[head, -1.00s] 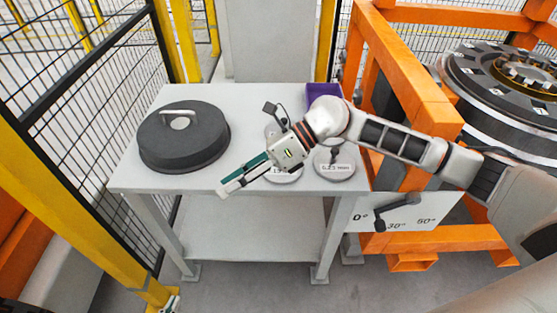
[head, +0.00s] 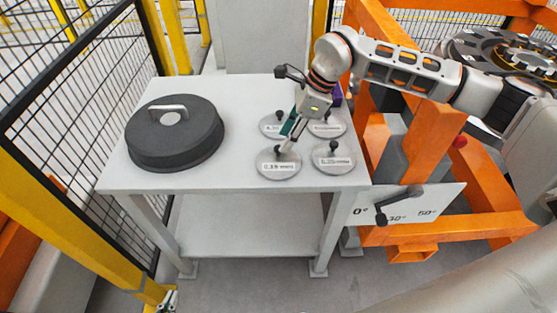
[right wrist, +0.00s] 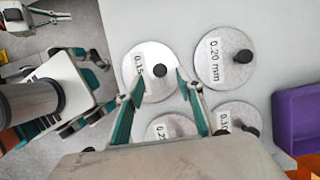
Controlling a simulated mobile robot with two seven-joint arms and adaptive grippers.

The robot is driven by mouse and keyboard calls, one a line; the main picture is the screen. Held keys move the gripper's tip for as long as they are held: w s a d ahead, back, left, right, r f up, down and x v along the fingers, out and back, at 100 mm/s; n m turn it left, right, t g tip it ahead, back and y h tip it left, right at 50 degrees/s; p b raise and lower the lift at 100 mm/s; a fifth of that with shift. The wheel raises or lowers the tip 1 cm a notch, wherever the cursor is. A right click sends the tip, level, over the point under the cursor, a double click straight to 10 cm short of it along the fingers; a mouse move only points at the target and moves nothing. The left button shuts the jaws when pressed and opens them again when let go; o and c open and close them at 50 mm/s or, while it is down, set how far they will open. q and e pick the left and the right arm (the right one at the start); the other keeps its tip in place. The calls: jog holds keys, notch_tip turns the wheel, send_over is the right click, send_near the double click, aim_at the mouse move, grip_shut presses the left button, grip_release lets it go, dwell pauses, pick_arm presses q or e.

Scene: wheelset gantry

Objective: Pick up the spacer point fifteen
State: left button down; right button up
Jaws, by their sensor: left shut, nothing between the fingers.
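The 0.15 spacer is a grey disc with a black knob and a white label. It lies at the front left of several such discs in the head view (head: 279,173) and at upper left in the right wrist view (right wrist: 140,90). My right gripper (head: 284,148) is low over it, fingers pointing down. In the right wrist view the fingers (right wrist: 160,76) are open, one on each side of the knob; contact with the knob cannot be told. My left gripper (head: 168,300) is low at the bottom left of the head view, shut and empty, away from the table.
Other discs lie close by: the 0.20 mm spacer (right wrist: 213,78), the front-right disc (head: 333,168) and the back-right disc (head: 339,129). A purple bin (right wrist: 297,112) stands behind. A dark round lid-like part (head: 175,145) covers the table's left. An orange frame (head: 425,145) stands right.

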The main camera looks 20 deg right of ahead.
aim_at(278, 147)
jog(key=x, duration=0.3)
jog(key=shift+w+a+f, duration=0.15)
jog(key=shift+a+f, duration=0.15)
grip_shut()
jog(key=shift+r, duration=0.1)
jog(key=shift+r, duration=0.1)
